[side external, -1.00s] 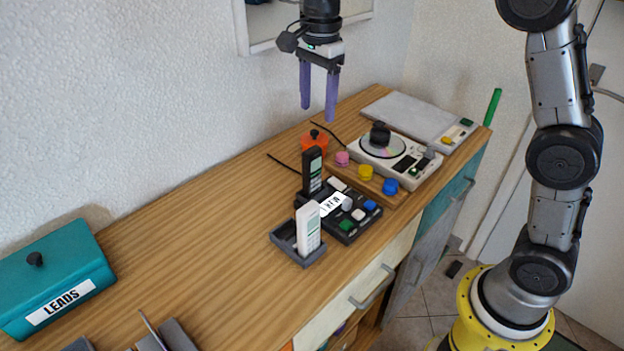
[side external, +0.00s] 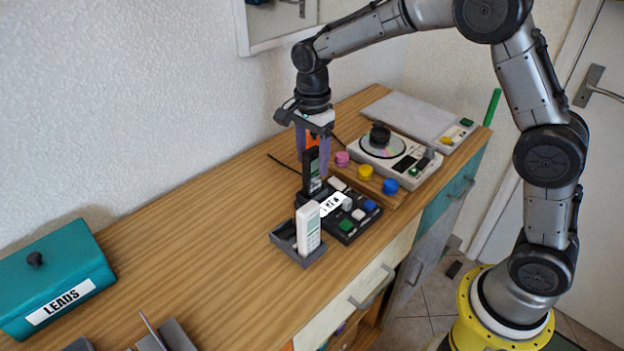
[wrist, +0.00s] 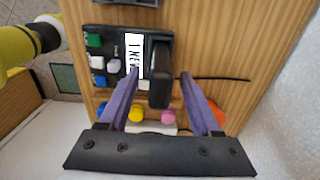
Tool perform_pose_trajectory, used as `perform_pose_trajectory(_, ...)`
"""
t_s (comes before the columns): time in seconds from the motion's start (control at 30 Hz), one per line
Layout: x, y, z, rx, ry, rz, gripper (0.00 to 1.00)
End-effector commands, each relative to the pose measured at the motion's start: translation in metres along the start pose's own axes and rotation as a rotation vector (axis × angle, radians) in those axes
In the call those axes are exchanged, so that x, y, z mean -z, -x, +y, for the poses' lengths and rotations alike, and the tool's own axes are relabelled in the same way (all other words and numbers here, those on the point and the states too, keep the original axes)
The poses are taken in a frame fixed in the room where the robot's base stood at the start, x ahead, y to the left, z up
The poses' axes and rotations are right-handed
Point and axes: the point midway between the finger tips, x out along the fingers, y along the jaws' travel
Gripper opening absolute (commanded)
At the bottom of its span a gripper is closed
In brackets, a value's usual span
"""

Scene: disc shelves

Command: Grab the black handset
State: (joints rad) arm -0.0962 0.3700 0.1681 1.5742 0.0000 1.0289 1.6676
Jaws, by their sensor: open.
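The black handset (side external: 311,172) stands upright in the black base (side external: 345,227) with coloured buttons. In the wrist view the handset (wrist: 160,75) shows from above, between and just beyond my fingers. My gripper (side external: 312,165) is open and pointing down, with its purple fingers around the upper part of the handset in the side view. In the wrist view my gripper (wrist: 158,88) has a finger on each side of the handset, with gaps visible. I cannot tell from the side view whether a finger touches it.
A white handset (side external: 308,228) stands in a grey cradle (side external: 283,237) in front. Behind are a wooden block with coloured knobs (side external: 365,172), a disc player (side external: 395,155) and an orange object (side external: 312,139). A teal LEADS box (side external: 60,265) sits left; the desk between is clear.

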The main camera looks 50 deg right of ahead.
Motion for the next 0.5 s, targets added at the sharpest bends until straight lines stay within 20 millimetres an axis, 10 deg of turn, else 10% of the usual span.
perform_pose_trajectory(0.5,-0.001,-0.026,0.0,0.0,0.0,0.0,0.58)
